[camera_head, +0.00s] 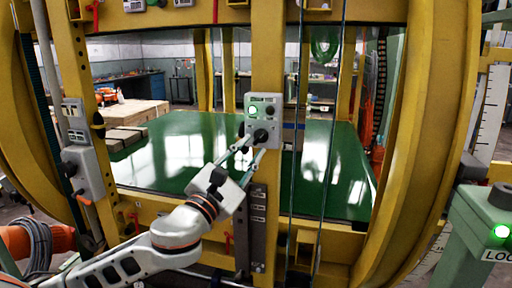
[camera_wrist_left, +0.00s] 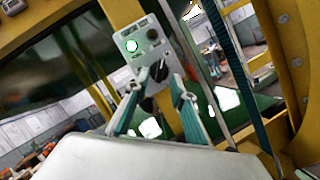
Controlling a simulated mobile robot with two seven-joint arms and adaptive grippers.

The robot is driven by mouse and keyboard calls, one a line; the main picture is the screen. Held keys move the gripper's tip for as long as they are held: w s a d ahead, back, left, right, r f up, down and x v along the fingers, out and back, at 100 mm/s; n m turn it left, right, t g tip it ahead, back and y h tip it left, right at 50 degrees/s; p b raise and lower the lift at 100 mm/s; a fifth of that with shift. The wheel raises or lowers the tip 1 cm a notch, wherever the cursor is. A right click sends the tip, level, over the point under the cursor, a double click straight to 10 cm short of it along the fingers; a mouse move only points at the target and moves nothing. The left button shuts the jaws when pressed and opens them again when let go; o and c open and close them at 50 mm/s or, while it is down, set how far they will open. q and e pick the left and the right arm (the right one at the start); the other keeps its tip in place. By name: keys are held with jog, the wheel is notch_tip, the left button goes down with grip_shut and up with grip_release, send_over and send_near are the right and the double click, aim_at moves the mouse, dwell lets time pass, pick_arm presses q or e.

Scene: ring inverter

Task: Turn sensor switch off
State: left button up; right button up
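A small grey control box (camera_head: 275,105) sits on the yellow upright, with a lit green lamp, a small dark button and a black rotary knob (camera_head: 261,135) low on its face. In the left wrist view the lamp (camera_wrist_left: 132,46) and the knob (camera_wrist_left: 158,72) show clearly. I cannot read the box's labels, so I cannot confirm it is the sensor switch. My left gripper (camera_head: 251,149) is open just in front of the box. In the left wrist view its two teal-padded fingers (camera_wrist_left: 156,86) stand either side of the knob; contact is unclear. My right gripper is out of view.
A green post (camera_head: 480,235) with a lit green light stands at right. Cables hang right of the box. A glossy green surface (camera_head: 180,150) lies behind the yellow frame.

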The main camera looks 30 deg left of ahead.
aim_at(260, 138)
pick_arm(q)
jog(key=shift+w+r, duration=0.3)
jog(key=shift+w, duration=0.3)
jog(key=shift+w+r, duration=0.15)
jog(key=shift+w, duration=0.55)
grip_shut()
